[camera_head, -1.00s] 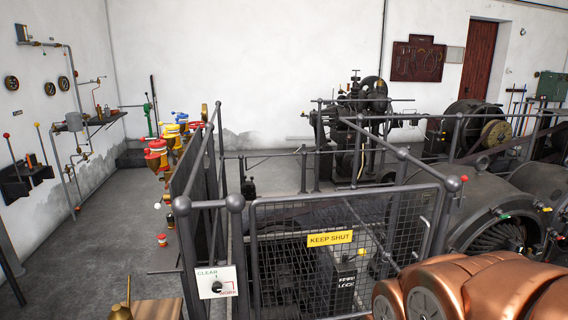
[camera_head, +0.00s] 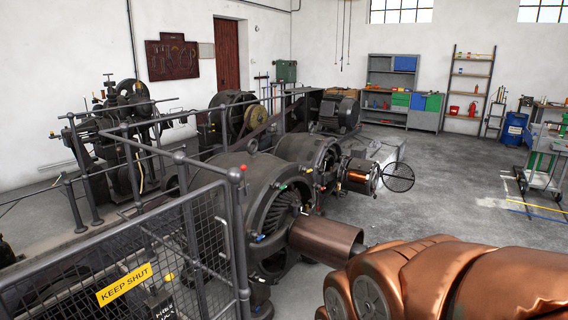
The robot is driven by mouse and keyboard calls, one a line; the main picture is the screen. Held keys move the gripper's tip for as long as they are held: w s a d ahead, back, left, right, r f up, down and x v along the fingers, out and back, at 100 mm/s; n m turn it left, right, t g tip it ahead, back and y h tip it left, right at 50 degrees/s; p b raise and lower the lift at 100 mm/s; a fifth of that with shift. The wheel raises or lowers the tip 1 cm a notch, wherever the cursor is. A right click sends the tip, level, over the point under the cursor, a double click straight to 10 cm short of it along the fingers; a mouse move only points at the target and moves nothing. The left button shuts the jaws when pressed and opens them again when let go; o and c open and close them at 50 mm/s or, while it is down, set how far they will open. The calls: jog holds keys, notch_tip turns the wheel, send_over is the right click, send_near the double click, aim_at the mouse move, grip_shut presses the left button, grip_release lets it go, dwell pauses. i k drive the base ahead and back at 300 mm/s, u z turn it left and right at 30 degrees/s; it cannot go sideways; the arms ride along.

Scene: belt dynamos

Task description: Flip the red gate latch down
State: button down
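The mesh gate (camera_head: 130,265) stands at the lower left and carries a yellow "KEEP SHUT" sign (camera_head: 124,284). A small red piece (camera_head: 243,168), which looks like the latch, sits at the top of the gate's right-hand post (camera_head: 237,215). It is too small for me to tell whether it is up or down. My copper-coloured arm fills the lower right, well to the right of the latch. My gripper is out of the picture.
A large dark dynamo (camera_head: 225,195) with a copper drum (camera_head: 325,241) stands just behind the gate post. Railings (camera_head: 125,150) run behind the gate. Open grey floor (camera_head: 440,190) lies to the right, before shelves (camera_head: 395,90) and a workbench (camera_head: 545,150).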

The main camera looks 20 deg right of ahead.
aim_at(243, 168)
jog(key=u, duration=0.5)
jog(key=k, duration=0.6)
jog(key=z, duration=0.45)
jog(key=i, duration=1.8)
jog(key=u, duration=0.75)
